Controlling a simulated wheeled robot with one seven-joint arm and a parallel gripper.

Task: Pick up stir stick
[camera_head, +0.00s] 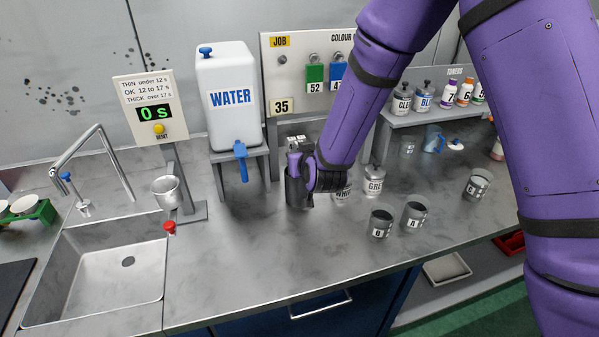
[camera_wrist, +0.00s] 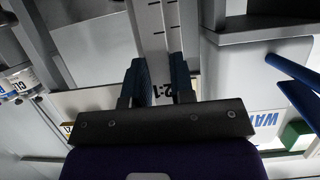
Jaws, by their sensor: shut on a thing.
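The stir stick (camera_wrist: 153,28) is a flat white strip with black marks and the print "2:1". In the wrist view it runs between the two dark blue fingers of my gripper (camera_wrist: 158,75), which is shut on it. In the head view my gripper (camera_head: 300,168) is over a dark cylindrical holder (camera_head: 296,192) on the counter, in front of the board. The gripper and wrist hide the holder's mouth, so I cannot tell how far the stick is inside it.
A water tank (camera_head: 228,125) on a stand is close at left. Tins, including a grey one (camera_head: 375,180), are close at right. Cups B (camera_head: 380,224) and A (camera_head: 414,216) stand in front. A sink (camera_head: 105,265) is at far left. The front middle counter is clear.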

